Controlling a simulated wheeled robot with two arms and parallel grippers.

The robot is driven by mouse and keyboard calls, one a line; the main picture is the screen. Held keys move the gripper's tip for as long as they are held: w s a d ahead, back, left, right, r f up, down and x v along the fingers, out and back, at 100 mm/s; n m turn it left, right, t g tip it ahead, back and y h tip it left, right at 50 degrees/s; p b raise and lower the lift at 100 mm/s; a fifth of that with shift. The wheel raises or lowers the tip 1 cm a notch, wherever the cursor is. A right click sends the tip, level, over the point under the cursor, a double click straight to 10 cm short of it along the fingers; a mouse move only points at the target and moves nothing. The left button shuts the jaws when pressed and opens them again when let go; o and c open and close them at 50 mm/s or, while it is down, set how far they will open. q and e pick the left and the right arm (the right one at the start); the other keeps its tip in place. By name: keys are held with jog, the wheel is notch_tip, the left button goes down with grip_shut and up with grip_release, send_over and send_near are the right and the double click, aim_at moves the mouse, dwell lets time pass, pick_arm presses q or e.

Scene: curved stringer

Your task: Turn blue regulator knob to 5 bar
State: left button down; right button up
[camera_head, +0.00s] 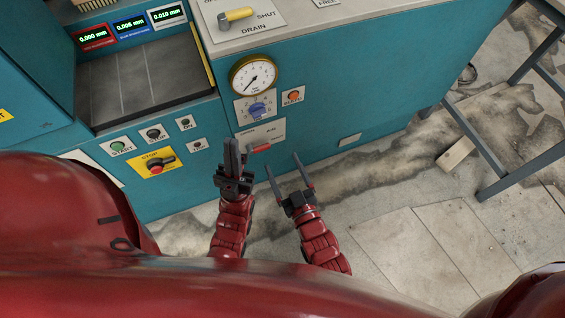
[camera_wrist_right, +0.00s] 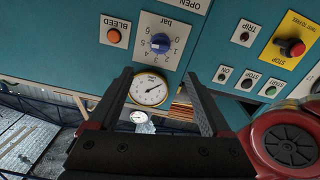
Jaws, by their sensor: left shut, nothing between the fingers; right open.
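The blue regulator knob (camera_head: 257,109) sits on a white numbered "bar" plate on the teal machine front, below a round brass-rimmed gauge (camera_head: 253,76). In the right wrist view, which is turned upside down, the knob (camera_wrist_right: 160,43) and the gauge (camera_wrist_right: 149,89) show ahead of the fingers. The knob's exact setting is too small to tell. My right gripper (camera_head: 283,161) is open and empty, below and right of the knob, apart from it. My left gripper (camera_head: 232,145) is shut and empty, below and left of the knob, in front of the panel.
An orange BLEED button (camera_head: 293,96) is right of the knob. A red-gripped lever (camera_head: 260,148) is below it. START (camera_head: 118,147) and a red STOP switch (camera_head: 157,167) are at left. A yellow drain handle (camera_head: 236,15) is on top. A metal frame (camera_head: 492,160) stands right; floor between is mostly clear.

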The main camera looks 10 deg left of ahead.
jog(key=p, duration=0.7)
send_near(260, 116)
jog(key=shift+m, duration=0.3)
jog(key=x, duration=0.8)
jog(key=shift+w+a, duration=0.15)
jog(key=shift+w, duration=0.15)
jog(key=shift+c, duration=0.3)
grip_shut()
jog(key=shift+b, duration=0.4)
